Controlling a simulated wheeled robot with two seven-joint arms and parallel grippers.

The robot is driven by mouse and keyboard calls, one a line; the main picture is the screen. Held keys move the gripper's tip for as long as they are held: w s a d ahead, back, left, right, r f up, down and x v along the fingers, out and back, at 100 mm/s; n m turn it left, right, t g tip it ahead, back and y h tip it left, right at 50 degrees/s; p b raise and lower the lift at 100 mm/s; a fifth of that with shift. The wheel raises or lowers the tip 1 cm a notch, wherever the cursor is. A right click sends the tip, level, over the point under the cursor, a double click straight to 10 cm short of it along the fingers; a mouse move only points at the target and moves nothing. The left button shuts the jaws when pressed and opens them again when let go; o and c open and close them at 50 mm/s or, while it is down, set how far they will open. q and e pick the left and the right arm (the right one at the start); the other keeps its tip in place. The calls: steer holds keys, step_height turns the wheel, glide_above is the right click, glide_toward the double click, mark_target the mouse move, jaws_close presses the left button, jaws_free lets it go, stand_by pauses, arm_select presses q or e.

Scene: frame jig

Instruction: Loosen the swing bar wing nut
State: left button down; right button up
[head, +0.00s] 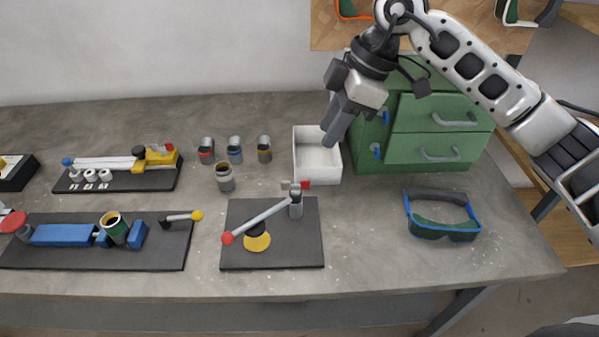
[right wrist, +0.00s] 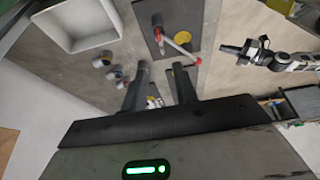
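The swing bar (head: 262,218) is a grey rod with a red ball end, lying slantwise over a dark plate (head: 295,258). It pivots at a grey post (head: 296,207) on the plate's right side. The wing nut (head: 294,185) sits on top of the post and shows a red tip. A yellow disc with a dark piece (head: 257,241) lies under the bar. My right gripper (head: 333,138) is above the white tray, behind and right of the post, apart from the nut. Its fingers are apart and empty in the right wrist view (right wrist: 160,88). My left gripper (right wrist: 240,50) shows small there; its opening is unclear.
An open white tray (head: 318,173) stands behind the plate, beside a green drawer cabinet (head: 432,147). Goggles (head: 441,217) lie at right. Several small jars (head: 235,150) stand behind left. Other fixtures (head: 90,233) fill the left. The table's front right is clear.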

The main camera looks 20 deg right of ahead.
mark_target(296, 185)
steer(key=p+x, duration=0.1)
steer(key=x, duration=1.2)
steer(key=shift+a, duration=0.1)
jaws_close()
